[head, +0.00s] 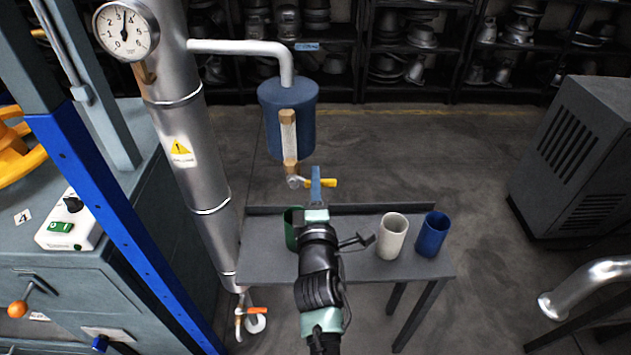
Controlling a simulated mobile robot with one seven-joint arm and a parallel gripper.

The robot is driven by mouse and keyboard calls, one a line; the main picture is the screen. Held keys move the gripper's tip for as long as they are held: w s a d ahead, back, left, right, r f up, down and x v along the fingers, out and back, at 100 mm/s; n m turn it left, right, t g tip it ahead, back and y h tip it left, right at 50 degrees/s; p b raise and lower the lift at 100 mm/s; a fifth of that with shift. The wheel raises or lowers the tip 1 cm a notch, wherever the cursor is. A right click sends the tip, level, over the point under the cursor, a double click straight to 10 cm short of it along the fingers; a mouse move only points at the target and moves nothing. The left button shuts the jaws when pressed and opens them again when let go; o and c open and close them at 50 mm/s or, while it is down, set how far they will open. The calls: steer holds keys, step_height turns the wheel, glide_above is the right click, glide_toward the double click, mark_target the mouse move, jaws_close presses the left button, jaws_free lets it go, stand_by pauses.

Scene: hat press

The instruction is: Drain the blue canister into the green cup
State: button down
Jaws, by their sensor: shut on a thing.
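The blue canister (273,125) hangs from a white pipe, with a sight tube in tan fittings on its front. Below it is an outlet valve (294,182) with a yellow lever (330,183) pointing right, across the outlet. My gripper (316,180) is at this lever, its blue fingers shut on it. The green cup (290,232) stands on the small grey table (262,262), below the valve in the picture. My arm hides its right side, and its inside is hidden. No stream of liquid is visible.
A white cup (392,237) and a blue cup (432,234) stand to the right on the table. A silver column with a gauge (127,31) and a blue post (130,215) stand at left. A grey cabinet (580,155) is at right. The floor between is clear.

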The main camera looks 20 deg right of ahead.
steer(key=c, duration=0.8)
jaws_free()
steer(key=shift+o, duration=0.2)
steer(key=p+v, duration=0.2)
steer(key=v, duration=1.1)
steer(key=shift+r, duration=0.15)
steer(key=w+a+r+m+t+p, duration=0.1)
steer(key=a+r+m+t+p, duration=0.2)
steer(key=r, duration=1.5)
steer(key=w+a+r+m+t+p, duration=0.1)
steer(key=w+r+m+t+p, duration=0.35)
steer(key=r, duration=1.35)
steer(key=s+a+r+m+y+p, duration=0.1)
steer(key=s+a+r+m, duration=0.1)
steer(key=s+r, duration=0.3)
steer(key=s+a+r+m+t+y+p, duration=0.1)
steer(key=s+r, duration=0.4)
steer(key=r, duration=0.7)
steer(key=s+a+r+m+t+y, duration=0.1)
steer(key=s+a+r+m+y, duration=0.2)
steer(key=r, duration=0.5)
steer(key=shift+s+a+r+m+p, duration=0.2)
steer(key=shift+s+a+m+p, duration=0.2)
steer(key=shift+s+a+m, duration=0.45)
